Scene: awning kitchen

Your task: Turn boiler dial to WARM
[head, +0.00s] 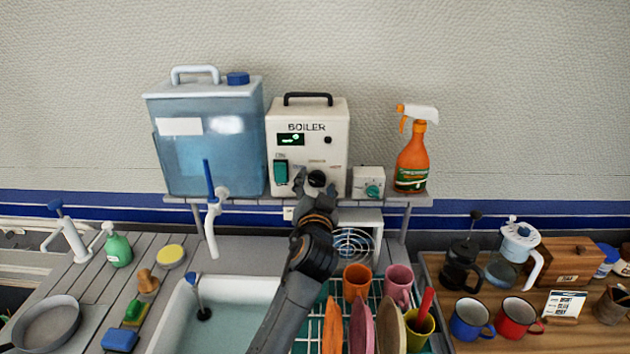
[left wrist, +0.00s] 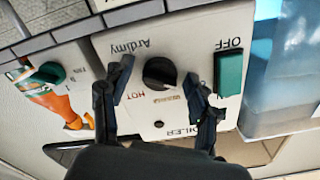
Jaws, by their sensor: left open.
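The white boiler (head: 335,135) stands on a shelf against the wall, with a black handle, a small lit display and a green switch (head: 281,173). Its round black dial (head: 317,178) is low on the front face. My left gripper (head: 315,186) is open in front of the boiler's lower front. In the left wrist view the picture is upside down, and the dial (left wrist: 160,73) lies between the two open fingers (left wrist: 158,78), one on each side. I cannot tell whether they touch it. The word HOT shows beside the dial; its pointer setting is unclear. My right gripper is not in view.
A blue water tank (head: 215,165) stands left of the boiler. A small white box with a green knob (head: 373,191) and an orange spray bottle (head: 411,160) stand to the right. Below are a sink (head: 240,290), a filled dish rack and a wooden tray with mugs.

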